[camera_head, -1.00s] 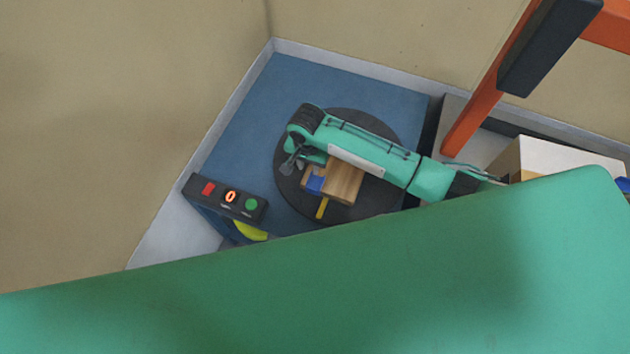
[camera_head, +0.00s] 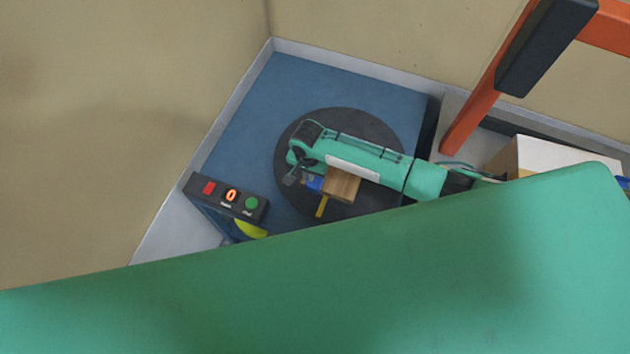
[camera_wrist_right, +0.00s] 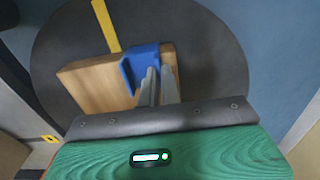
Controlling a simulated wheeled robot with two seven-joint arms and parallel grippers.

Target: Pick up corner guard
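The blue corner guard (camera_head: 314,184) sits at the edge of a wooden block (camera_head: 342,187) on a dark round turntable (camera_head: 352,114). In the right wrist view, the guard (camera_wrist_right: 141,62) wraps over one side of the block (camera_wrist_right: 92,84). My right gripper (camera_head: 292,180) is beside the guard, above the turntable. In the right wrist view, its two grey fingertips (camera_wrist_right: 160,72) overlap the guard's near side with a narrow gap between them. Whether they grip it is unclear. My left gripper is not in view.
A yellow strip (camera_head: 321,208) lies on the turntable. A control box (camera_head: 226,197) with red and green buttons stands at the blue platform's left edge. An orange frame (camera_head: 478,105) and a white-topped box (camera_head: 565,158) are at the right. My green body part hides the foreground.

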